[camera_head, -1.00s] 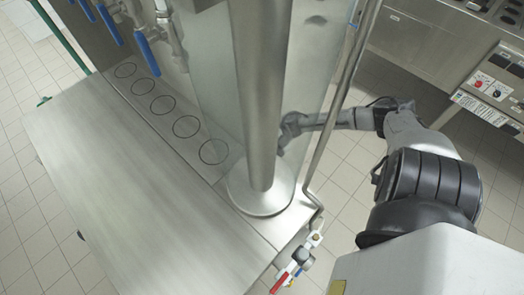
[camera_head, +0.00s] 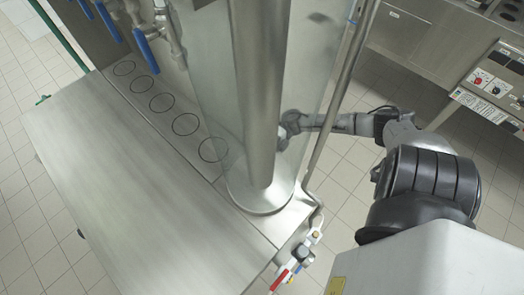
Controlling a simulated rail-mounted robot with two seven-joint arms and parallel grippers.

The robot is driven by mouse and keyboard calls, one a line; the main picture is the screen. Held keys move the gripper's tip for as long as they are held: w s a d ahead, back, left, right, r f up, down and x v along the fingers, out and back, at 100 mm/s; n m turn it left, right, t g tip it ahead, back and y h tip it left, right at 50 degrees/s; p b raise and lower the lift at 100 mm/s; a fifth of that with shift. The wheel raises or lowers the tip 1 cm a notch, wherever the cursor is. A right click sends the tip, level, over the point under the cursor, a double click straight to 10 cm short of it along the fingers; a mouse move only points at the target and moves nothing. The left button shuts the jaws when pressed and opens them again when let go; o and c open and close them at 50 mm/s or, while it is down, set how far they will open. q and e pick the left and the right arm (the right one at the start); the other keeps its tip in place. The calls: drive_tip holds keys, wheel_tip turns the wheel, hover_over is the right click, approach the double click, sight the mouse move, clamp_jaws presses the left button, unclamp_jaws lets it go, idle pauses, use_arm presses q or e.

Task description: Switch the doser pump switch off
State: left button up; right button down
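A control panel (camera_head: 487,84) with a red knob (camera_head: 480,77) and a black knob (camera_head: 496,89) is on the steel unit at the upper right. Its labels are too small to read, so I cannot tell which control is the doser pump switch. My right arm comes in from the right and bends left, away from the panel. Its far end (camera_head: 288,128) is beside and partly behind the steel column. The fingers cannot be made out there. My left arm and gripper are not in view.
A steel column (camera_head: 262,100) stands on the steel table (camera_head: 120,190). A clear panel (camera_head: 210,75) and a thin upright pipe (camera_head: 340,95) are near my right arm. Blue-handled valves (camera_head: 146,50) are at upper left. Tiled floor lies open between table and control unit.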

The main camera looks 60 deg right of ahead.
idle(0.7)
drive_tip(key=c, duration=1.2)
unclamp_jaws()
drive_tip(key=shift+o, duration=0.2)
drive_tip(key=b+v, duration=0.1)
drive_tip(key=v, duration=1.3)
drive_tip(key=shift+a, duration=0.1)
